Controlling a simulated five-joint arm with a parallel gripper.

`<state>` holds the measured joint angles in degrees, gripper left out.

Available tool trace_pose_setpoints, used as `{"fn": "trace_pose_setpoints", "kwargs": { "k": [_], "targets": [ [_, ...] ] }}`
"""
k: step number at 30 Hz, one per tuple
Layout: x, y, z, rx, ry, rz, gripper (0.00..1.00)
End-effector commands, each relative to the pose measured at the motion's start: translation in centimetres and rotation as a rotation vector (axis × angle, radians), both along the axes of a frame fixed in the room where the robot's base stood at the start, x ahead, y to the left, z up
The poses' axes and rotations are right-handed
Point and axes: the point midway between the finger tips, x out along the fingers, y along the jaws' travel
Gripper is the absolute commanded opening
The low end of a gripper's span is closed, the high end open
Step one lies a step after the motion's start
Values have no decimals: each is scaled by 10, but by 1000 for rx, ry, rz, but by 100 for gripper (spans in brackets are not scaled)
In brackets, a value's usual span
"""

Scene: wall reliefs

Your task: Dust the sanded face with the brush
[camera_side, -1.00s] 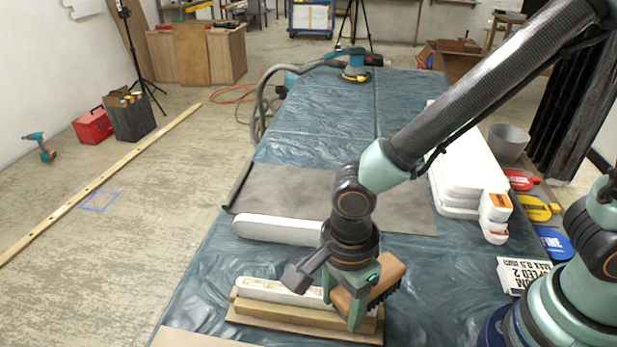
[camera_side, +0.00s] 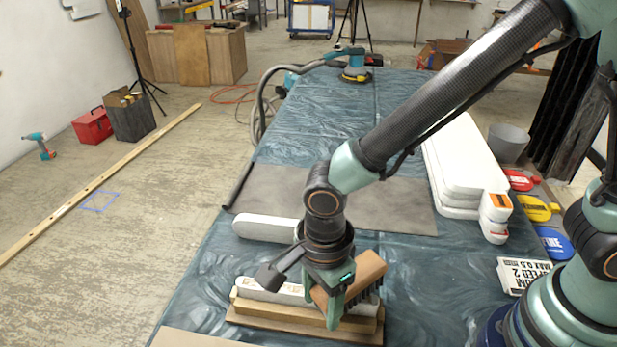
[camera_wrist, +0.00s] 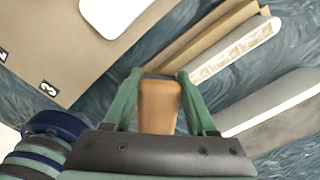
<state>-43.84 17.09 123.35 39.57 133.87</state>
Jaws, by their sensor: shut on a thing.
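My gripper (camera_side: 333,292) is shut on the wooden block of the brush (camera_side: 368,272), whose dark bristles point down and to the right. In the wrist view the brush (camera_wrist: 160,106) sits between the two green fingers of my gripper (camera_wrist: 158,85). A white relief piece (camera_side: 268,290) lies in a wooden holder (camera_side: 300,318) on the covered table. It also shows in the wrist view (camera_wrist: 238,55), with a patterned strip along its edge. The brush is over the right end of this piece. I cannot tell whether the bristles touch it.
Another white piece (camera_side: 265,228) lies behind, by a grey mat (camera_side: 390,205). White stacked panels (camera_side: 462,165) stand at the right, near red, yellow and blue discs (camera_side: 554,243) and a printed card (camera_side: 520,274). A sander (camera_side: 355,68) rests at the far end.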

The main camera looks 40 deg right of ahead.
Motion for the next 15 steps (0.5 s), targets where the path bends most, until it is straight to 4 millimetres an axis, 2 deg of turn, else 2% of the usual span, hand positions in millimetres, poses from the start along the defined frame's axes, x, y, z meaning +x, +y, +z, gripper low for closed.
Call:
{"fn": "trace_pose_setpoints", "kwargs": {
  "k": [15],
  "targets": [
    [24, 24, 1, 0, 0, 1, 0]
  ]
}}
